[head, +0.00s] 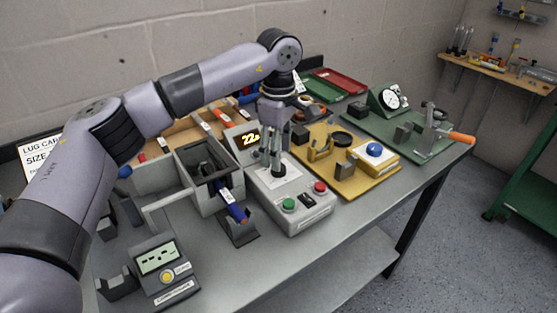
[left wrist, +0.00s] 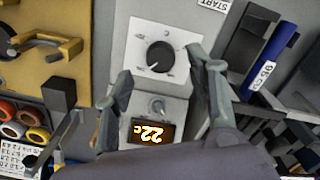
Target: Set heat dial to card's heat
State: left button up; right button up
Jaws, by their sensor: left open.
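The heat dial, a black round knob (left wrist: 160,57) on a white plate with marks, shows in the left wrist view. My left gripper (left wrist: 158,66) is open, with one finger on each side of the knob; I cannot tell if they touch it. The lug card (head: 38,158) stands at far left, mostly hidden behind my arm.
A green button (head: 288,204) and a red button (head: 320,187) sit on the box's front. A grey bin (head: 205,205) and a blue-handled tool (head: 238,214) are left of it. A yellow board (head: 350,188) with a blue button is close on the right.

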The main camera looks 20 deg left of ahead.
pick_arm(q)
notch_tip(320, 180, up, 8)
jog(key=shift+r, duration=0.15)
dwell(0.4)
